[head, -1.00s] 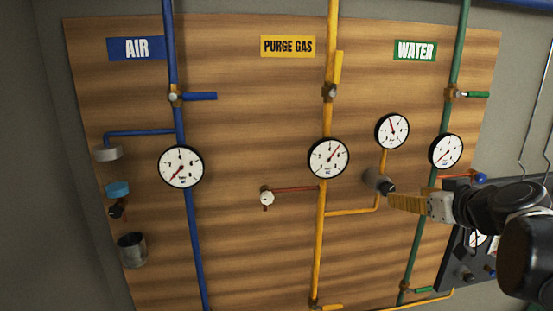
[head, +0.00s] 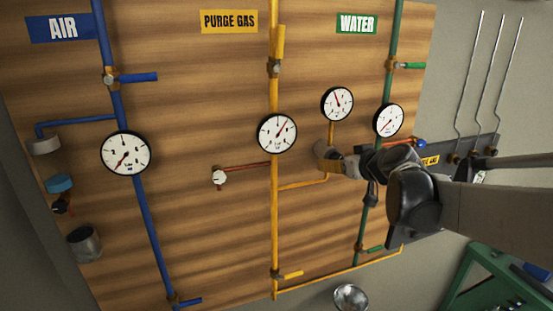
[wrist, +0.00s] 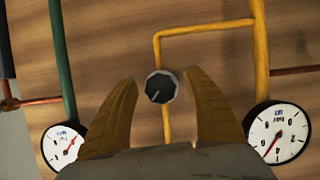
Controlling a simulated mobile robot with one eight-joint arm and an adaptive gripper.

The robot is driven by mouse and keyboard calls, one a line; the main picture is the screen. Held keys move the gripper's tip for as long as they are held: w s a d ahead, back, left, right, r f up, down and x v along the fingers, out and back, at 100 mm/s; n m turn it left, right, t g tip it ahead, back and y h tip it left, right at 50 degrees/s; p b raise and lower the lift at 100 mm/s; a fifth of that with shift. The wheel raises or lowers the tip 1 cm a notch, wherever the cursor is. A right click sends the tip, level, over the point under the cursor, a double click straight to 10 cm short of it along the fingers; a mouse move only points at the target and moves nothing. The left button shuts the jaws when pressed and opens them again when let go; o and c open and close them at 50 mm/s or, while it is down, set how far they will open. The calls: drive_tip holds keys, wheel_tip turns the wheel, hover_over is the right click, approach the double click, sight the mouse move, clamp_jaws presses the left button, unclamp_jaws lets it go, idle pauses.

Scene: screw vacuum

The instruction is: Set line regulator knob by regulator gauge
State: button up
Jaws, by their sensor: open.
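In the wrist view the knob (wrist: 161,86) is dark and round, with a pale mark pointing to the lower left. The regulator gauge (head: 337,103) is white with a black rim, just above the knob. Its red needle points up and slightly left; the gauge does not show in the wrist view. My gripper (wrist: 161,77) is open, with one tan finger on each side of the knob and visible gaps between. In the head view my arm partly covers the knob area.
The purge gas gauge (head: 277,133) is left of the knob and the water gauge (head: 388,120) right of it. The green water pipe (head: 393,40) passes behind my arm. A dark panel (head: 445,160) is at right. A metal bowl (head: 350,297) and green frame (head: 500,285) are below.

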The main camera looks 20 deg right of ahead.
drive_tip(key=shift+s, duration=0.1)
drive_tip(key=c, duration=1.2)
drive_tip(key=shift+o, duration=0.2)
drive_tip(key=shift+c, duration=0.2)
drive_tip(key=m+y+b, duration=0.3)
drive_tip(key=m, duration=0.1)
drive_tip(key=shift+f, duration=0.1)
drive_tip(key=shift+o, duration=0.2)
drive_tip(key=m+y+b, duration=0.2)
drive_tip(key=m+b, duration=0.1)
drive_tip(key=shift+a+t, duration=0.1)
drive_tip(key=shift+t, duration=0.3)
drive_tip(key=shift+m+y+b, duration=0.4)
drive_tip(key=shift+m+b, duration=0.2)
drive_tip(key=shift+m, duration=0.4)
drive_tip(key=shift+r+t, duration=0.25)
drive_tip(key=shift+t, duration=0.05)
